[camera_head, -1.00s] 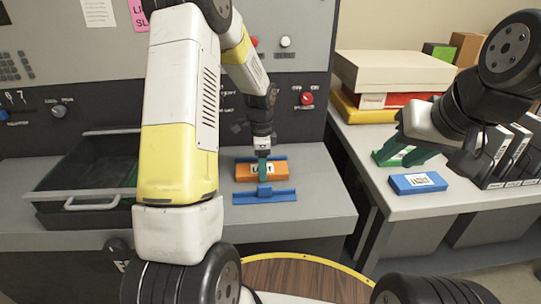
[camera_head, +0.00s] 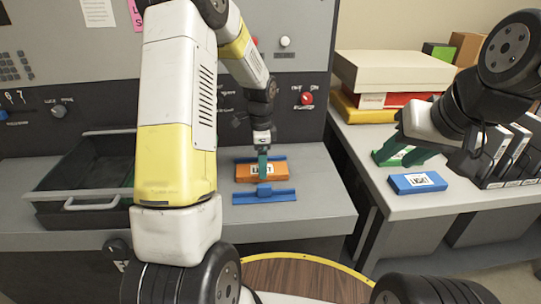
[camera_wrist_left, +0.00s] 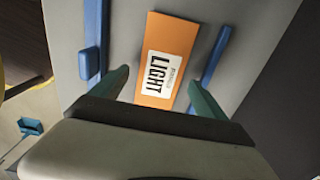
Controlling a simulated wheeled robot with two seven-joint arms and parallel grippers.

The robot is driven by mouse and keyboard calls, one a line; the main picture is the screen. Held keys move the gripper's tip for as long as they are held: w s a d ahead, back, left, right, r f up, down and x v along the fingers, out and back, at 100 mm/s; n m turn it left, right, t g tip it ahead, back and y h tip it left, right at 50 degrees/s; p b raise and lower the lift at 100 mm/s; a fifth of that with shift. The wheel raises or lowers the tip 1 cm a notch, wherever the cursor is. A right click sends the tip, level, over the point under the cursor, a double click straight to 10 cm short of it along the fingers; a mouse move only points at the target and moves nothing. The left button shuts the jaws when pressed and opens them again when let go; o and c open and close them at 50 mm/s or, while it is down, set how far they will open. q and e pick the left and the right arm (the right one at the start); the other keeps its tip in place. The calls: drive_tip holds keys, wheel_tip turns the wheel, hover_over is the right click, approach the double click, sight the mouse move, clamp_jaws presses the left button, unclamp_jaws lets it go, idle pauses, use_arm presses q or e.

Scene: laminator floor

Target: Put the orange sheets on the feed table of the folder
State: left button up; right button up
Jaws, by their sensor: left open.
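The orange sheets (camera_head: 275,172), a flat pack with a white "LIGHT" label, lie on the grey feed table (camera_head: 316,214) between two blue guides (camera_head: 264,196). My left gripper (camera_head: 263,165) is just above the pack. In the left wrist view the orange sheets (camera_wrist_left: 173,48) lie between the open green fingers of my left gripper (camera_wrist_left: 160,90), with a gap at each side. My right gripper (camera_head: 408,155) is over the right-hand table beside a green pack (camera_head: 385,156); its finger spacing is unclear.
A blue pack (camera_head: 418,183) lies on the right-hand table, near black file holders (camera_head: 497,155). Stacked boxes (camera_head: 392,75) stand behind. A black open tray (camera_head: 90,170) with a handle is left of my left arm. The feed table's right front is clear.

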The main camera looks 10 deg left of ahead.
use_arm(q)
wheel_tip(320, 180, up, 10)
drive_tip(key=s+r+n+t, duration=0.3)
drive_tip(key=s+r+n, duration=0.3)
drive_tip(key=s+r, duration=0.5)
drive_tip(key=s+d+r+n+t+h, duration=0.2)
drive_tip(key=s+n, duration=0.6)
drive_tip(key=s, duration=0.5)
drive_tip(key=shift+s+r+t, duration=0.15)
drive_tip(key=shift+t, duration=0.45)
